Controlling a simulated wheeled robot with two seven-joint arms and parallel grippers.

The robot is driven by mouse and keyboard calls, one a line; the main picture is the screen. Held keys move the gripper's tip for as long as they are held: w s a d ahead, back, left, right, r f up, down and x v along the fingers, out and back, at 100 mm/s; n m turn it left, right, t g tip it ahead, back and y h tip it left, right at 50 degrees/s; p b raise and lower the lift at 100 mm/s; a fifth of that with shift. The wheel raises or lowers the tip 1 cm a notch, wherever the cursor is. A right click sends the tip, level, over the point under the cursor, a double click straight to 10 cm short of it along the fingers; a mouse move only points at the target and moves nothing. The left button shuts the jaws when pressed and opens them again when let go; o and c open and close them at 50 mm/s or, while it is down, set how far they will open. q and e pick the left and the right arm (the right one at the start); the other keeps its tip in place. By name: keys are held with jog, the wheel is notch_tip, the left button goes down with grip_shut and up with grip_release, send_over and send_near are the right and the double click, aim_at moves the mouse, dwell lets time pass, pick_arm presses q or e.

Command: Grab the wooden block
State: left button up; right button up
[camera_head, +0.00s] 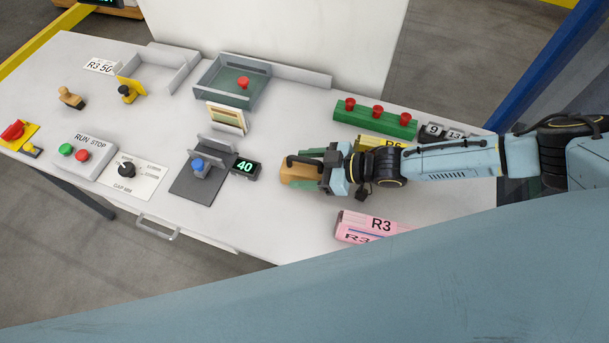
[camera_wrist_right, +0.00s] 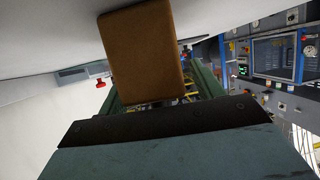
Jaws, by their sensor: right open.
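The wooden block (camera_head: 296,173) is brown and lies on the white table, right of the table's middle, in the head view. My right gripper (camera_head: 306,172) reaches it from the right, with its green fingers on either side of the block's near end. The right gripper is open, and I cannot tell whether either finger touches the block. In the right wrist view the block (camera_wrist_right: 143,55) stands out large in front of the gripper (camera_wrist_right: 158,92), between the two green fingers. Part of the block is hidden by the gripper in the head view. My left gripper is not in view.
A black "40" display (camera_head: 245,167) stands left of the block. A green rack with red knobs (camera_head: 374,122) is behind the arm, with a yellow "R6" piece (camera_head: 372,143) close by. Pink "R3" bundles (camera_head: 365,228) lie in front. The table just left of the pink bundles is clear.

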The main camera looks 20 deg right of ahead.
jog(key=shift+w+a+f, duration=0.1)
jog(key=shift+a, duration=0.05)
jog(key=c, duration=1.2)
